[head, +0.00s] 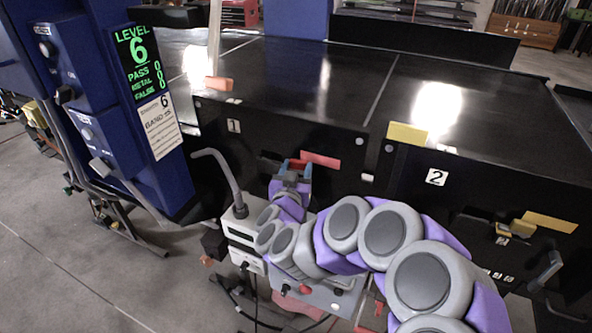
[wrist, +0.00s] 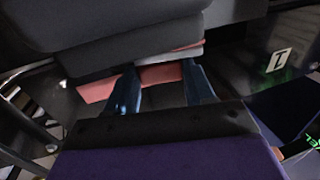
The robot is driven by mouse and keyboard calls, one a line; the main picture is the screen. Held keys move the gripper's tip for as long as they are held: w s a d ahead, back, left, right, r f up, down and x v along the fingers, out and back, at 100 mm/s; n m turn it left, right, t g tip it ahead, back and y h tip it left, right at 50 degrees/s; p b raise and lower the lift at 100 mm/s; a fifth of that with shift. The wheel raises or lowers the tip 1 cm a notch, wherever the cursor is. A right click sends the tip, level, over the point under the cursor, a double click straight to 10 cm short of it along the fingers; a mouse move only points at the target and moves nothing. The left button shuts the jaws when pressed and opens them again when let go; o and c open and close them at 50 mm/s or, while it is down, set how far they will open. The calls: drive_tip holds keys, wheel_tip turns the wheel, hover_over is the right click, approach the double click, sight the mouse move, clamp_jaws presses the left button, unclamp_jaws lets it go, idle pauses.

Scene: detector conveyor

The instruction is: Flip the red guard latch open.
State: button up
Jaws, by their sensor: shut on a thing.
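The red guard latch (head: 320,160) is a flat red plate on the front face of the black conveyor, right of the label 1. My gripper (head: 295,168) is at its left part, with its blue fingers against the conveyor front. In the wrist view the red latch (wrist: 98,91) runs behind and between the two blue fingers of my gripper (wrist: 161,80) and sticks out past the left finger. The fingers stand apart with the latch's part between them, shut on it. The exact contact is partly hidden by the fingers and the dark housing.
A blue panel (head: 130,110) with a lit screen stands at the left. A grey box (head: 243,232) with a curved grey tube is below my gripper. Yellow plates (head: 407,134) mark section 2 (head: 436,177) at the right. Cables lie on the floor.

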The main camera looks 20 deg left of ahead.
drive_tip(key=shift+d+f+n+g+y+b, duration=0.15)
drive_tip(key=shift+n+y+b, duration=0.25)
drive_tip(key=shift+y, duration=0.2)
drive_tip(key=shift+d+r+n+g+y+b, duration=0.15)
drive_tip(key=shift+n+y+b, duration=0.25)
drive_tip(key=shift+y, duration=0.2)
drive_tip(key=shift+d+n+g+y+b, duration=0.1)
drive_tip(key=shift+n+g+y+b, duration=0.3)
drive_tip(key=shift+n+y+b, duration=0.5)
drive_tip(key=shift+s+r+y+b, duration=0.1)
drive_tip(key=shift+y+b, duration=0.2)
drive_tip(key=shift+y, duration=0.1)
drive_tip(key=o, duration=1)
drive_tip(key=shift+o, duration=0.2)
drive_tip(key=shift+d, duration=0.1)
